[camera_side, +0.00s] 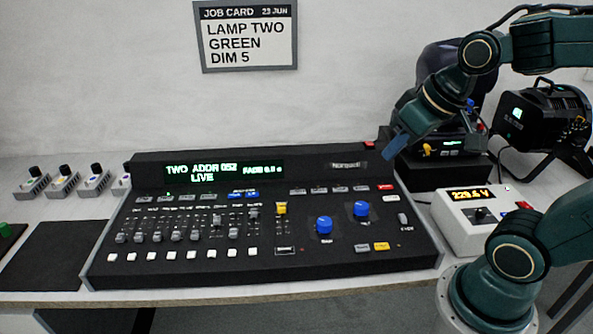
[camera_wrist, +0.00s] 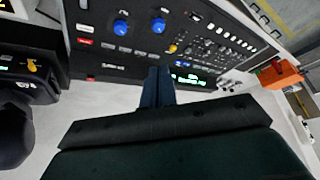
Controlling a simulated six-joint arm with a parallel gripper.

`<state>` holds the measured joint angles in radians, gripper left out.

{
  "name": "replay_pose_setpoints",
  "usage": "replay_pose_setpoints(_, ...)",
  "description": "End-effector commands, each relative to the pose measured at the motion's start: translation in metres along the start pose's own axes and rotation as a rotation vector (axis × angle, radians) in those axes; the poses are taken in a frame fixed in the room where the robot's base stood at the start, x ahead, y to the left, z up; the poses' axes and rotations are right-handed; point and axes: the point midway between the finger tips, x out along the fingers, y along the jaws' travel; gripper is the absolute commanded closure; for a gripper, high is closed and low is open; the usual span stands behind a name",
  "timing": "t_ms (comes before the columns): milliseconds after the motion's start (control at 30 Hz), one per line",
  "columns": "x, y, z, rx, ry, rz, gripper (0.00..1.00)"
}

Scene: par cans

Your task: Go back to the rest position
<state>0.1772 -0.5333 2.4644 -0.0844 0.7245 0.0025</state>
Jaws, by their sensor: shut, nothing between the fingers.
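My gripper (camera_side: 394,146) is shut and empty. It points down and left in the side view, above the back right corner of the lighting desk (camera_side: 140,240). In the wrist view its closed blue fingers (camera_wrist: 158,86) lie over the desk's far edge, and I cannot tell whether they touch anything. The desk's screen (camera_side: 222,172) reads TWO, ADDR 052 and LIVE, with a fade value. The job card (camera_side: 246,42) on the wall reads LAMP TWO, GREEN, DIM 5.
A black lamp (camera_side: 545,118) with a lit green display stands at the right. Another dark lamp (camera_side: 445,60) is partly hidden behind my arm. A white meter box (camera_side: 470,225) with an orange readout sits right of the desk. Small fixtures (camera_side: 63,180) line the left.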

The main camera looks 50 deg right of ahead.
Motion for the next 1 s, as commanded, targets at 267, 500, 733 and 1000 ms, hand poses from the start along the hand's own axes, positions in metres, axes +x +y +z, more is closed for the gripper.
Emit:
replay_pose_setpoints(267, -0.032, -0.017, 0.035, -0.086, 0.005, -0.015, 1.0)
replay_pose_setpoints(500, -0.038, -0.019, 0.045, -0.104, 0.003, -0.02, 1.0)
replay_pose_setpoints(733, -0.038, -0.019, 0.045, -0.104, 0.002, -0.02, 1.0)
replay_pose_setpoints(1000, -0.038, -0.019, 0.045, -0.103, 0.003, -0.02, 1.0)
